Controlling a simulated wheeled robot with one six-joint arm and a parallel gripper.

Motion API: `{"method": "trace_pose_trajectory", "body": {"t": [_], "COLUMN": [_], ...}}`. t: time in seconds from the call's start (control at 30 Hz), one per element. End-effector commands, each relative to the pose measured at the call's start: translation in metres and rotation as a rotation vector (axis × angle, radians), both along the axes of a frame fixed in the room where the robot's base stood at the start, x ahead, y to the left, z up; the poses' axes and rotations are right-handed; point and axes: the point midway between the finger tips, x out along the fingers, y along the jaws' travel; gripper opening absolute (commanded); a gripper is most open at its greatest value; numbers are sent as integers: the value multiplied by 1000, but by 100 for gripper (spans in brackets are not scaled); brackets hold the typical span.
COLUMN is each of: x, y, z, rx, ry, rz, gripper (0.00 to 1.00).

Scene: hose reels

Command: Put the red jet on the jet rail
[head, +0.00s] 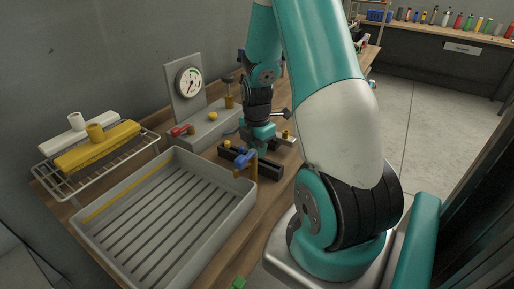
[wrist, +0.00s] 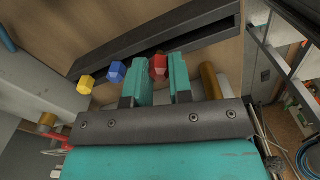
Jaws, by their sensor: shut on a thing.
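The red jet (wrist: 158,66) is a small faceted piece between the two teal fingers of my gripper (wrist: 160,80) in the wrist view. My gripper is shut on it. The dark jet rail (wrist: 170,38) runs slantwise just beyond the fingertips. I cannot tell whether the red jet touches the rail. A blue jet (wrist: 116,72) and a yellow jet (wrist: 86,84) show in a row to the left of the fingers, close to the rail. In the head view my gripper (head: 262,150) is low over the rail (head: 270,169), and the red jet is hidden there.
A grey ribbed tray (head: 90,221) is in front. A gauge panel (head: 187,82) stands behind. A wire rack (head: 52,186) holds yellow and white heads.

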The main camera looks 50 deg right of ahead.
Motion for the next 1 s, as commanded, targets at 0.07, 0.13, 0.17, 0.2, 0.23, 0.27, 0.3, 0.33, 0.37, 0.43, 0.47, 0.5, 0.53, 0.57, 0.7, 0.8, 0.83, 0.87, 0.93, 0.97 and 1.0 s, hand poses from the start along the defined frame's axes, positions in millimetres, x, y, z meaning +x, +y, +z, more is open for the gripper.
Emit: {"method": "trace_pose_trajectory", "body": {"t": [0.07, 0.13, 0.17, 0.2, 0.23, 0.27, 0.3, 0.33, 0.37, 0.43, 0.47, 0.5, 0.53, 0.57, 0.7, 0.8, 0.83, 0.87, 0.93, 0.97, 1.0], "x": [0, 0, 0, 0, 0, 0, 0, 0, 0, 0, 0, 0, 0, 0, 0, 0, 0, 0, 0, 0, 0], "y": [0, 0, 0, 0, 0, 0, 0, 0, 0, 0, 0, 0, 0, 0, 0, 0, 0, 0, 0, 0, 0], "z": [-2, -5, -6, -7, -8, -9, -10, -11, -12, -12, -12, -12, -12, -12, -12, -12, -11, -11, -8, -5, 0], "rx": [0, 0, 0, 0, 0, 0, 0, 0, 0, 0, 0, 0, 0, 0, 0, 0, 0, 0, 0, 0, -1], "ry": [0, 0, 0, 0, 0, 0, 0, 0, 0, 0, 0, 0, 0, 0, 0, 0, 0, 0, 0, -1, -1], "rz": [0, 0, 0, 0, 0, 0, 0, 0, 0, 0, 0, 0, 0, 0, 0, 0, 0, 0, 0, 0, 0], "gripper": [0, 0, 0, 0, 0, 0, 0, 0, 0, 0, 0, 0, 27, 34, 46, 46, 46, 46, 46, 46, 46]}}
